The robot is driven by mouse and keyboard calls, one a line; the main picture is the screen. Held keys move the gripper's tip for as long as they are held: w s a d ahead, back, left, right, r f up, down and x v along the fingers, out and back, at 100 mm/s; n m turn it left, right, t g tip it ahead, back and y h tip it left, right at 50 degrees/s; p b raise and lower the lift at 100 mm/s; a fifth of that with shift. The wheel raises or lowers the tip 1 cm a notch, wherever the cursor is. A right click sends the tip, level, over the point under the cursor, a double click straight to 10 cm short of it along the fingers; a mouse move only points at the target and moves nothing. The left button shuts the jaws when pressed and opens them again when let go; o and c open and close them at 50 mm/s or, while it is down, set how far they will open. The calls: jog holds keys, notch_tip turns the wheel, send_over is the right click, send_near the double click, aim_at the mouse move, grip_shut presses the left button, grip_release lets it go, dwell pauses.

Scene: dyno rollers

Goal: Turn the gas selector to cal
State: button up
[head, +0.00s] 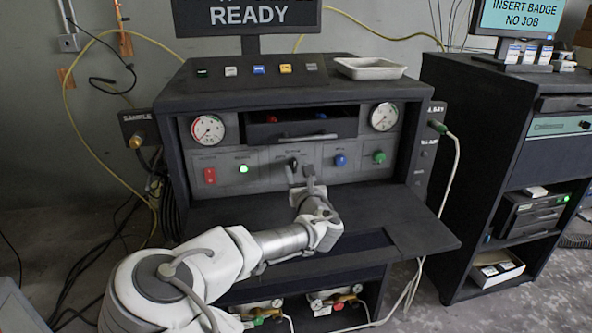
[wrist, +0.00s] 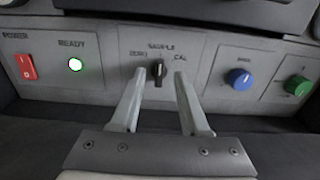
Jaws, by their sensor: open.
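The gas selector (wrist: 158,72) is a black knob on the grey front panel, marked ZERO, SAMPLE and CAL in the wrist view. Its pointer stands about upright, toward SAMPLE. It also shows in the head view (head: 293,163), partly behind my gripper. My gripper (wrist: 160,80) is open, with one finger to the left and one to the right of the knob. The fingers look apart from the knob; how far their tips are from the panel I cannot tell.
A red power switch (wrist: 25,67) and a lit green ready lamp (wrist: 75,65) are left of the selector. A blue knob (wrist: 239,79) and a green knob (wrist: 298,85) are to its right. A dark shelf (head: 390,215) juts out below the panel.

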aim_at(294, 165)
jog(key=shift+x, duration=1.35)
grip_shut()
